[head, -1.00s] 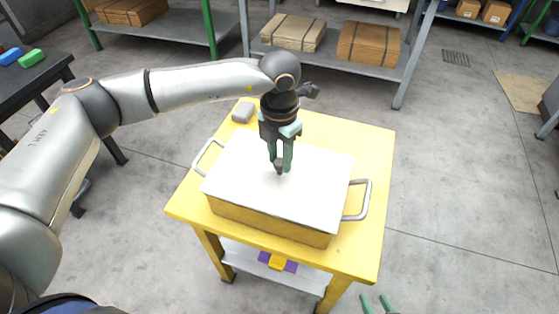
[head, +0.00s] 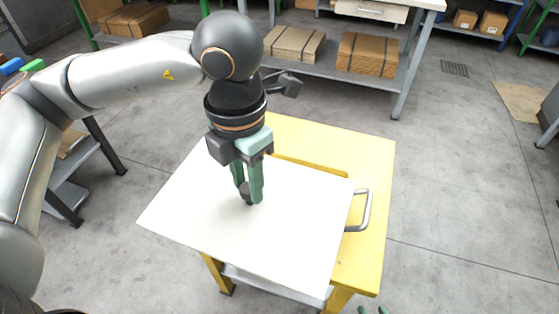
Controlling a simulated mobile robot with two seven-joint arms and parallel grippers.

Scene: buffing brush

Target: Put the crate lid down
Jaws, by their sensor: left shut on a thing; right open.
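The crate lid (head: 285,225) is a flat white panel held up in the air by my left gripper (head: 250,200), which is shut on the small dark knob at its middle. The lid hangs above and nearer than the yellow crate (head: 318,166), and hides most of it. Only the crate's far rim and its right metal handle (head: 362,210) show. The crate stands on the yellow table (head: 372,165). My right gripper (head: 372,311) barely shows at the bottom edge, with its two fingertips apart, open and empty.
The table's right side and far strip are bare. A grey shelf with cardboard boxes (head: 367,55) stands behind. At the left is a dark bench with blue and green items (head: 33,66). Open floor lies to the right.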

